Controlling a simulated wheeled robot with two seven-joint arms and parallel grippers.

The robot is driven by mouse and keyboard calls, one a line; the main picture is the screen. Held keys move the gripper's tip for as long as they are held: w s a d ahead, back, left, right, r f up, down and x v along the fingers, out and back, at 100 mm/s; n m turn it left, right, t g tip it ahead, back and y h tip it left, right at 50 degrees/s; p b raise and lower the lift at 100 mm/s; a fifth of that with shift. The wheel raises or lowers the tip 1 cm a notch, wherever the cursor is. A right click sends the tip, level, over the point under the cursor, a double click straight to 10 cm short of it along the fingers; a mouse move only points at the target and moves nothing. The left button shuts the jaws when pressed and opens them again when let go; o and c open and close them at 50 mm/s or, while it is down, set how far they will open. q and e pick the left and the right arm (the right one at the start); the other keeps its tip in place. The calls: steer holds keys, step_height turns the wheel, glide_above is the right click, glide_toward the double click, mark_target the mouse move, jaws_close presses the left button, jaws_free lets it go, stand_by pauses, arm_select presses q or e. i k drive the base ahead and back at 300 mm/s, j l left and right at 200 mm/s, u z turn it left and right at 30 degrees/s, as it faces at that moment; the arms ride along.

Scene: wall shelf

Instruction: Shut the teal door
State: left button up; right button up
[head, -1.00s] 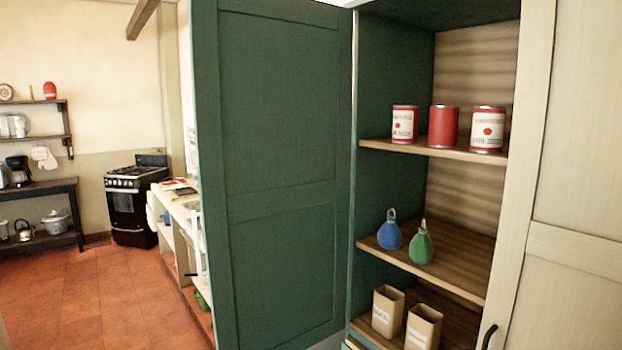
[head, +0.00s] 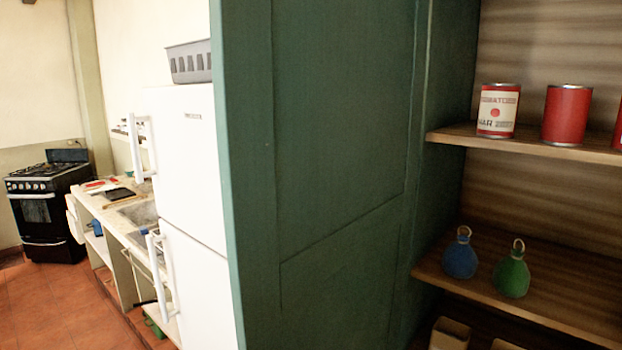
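The teal door (head: 340,130) stands open in the middle of the head view, with its free edge toward me on the left and its hinge side at the cupboard on the right. Its panelled inner face shows, and no handle is visible on it. The open cupboard holds shelves to the right of the door. Neither of my grippers is in view.
Red cans (head: 567,115) stand on the upper shelf (head: 460,136). A blue bottle (head: 460,258) and a green bottle (head: 511,274) stand on the shelf below. A white fridge (head: 188,190) stands beyond the door. Open tiled floor (head: 60,305) lies at left.

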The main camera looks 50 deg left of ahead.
mark_target(317, 106)
steer(key=j+z, duration=0.1)
steer(key=j, duration=0.6)
steer(key=k+j+z, duration=0.1)
steer(key=j, duration=0.6)
steer(key=k+j+z, duration=0.1)
steer(key=j, duration=0.55)
steer(key=k, duration=0.25)
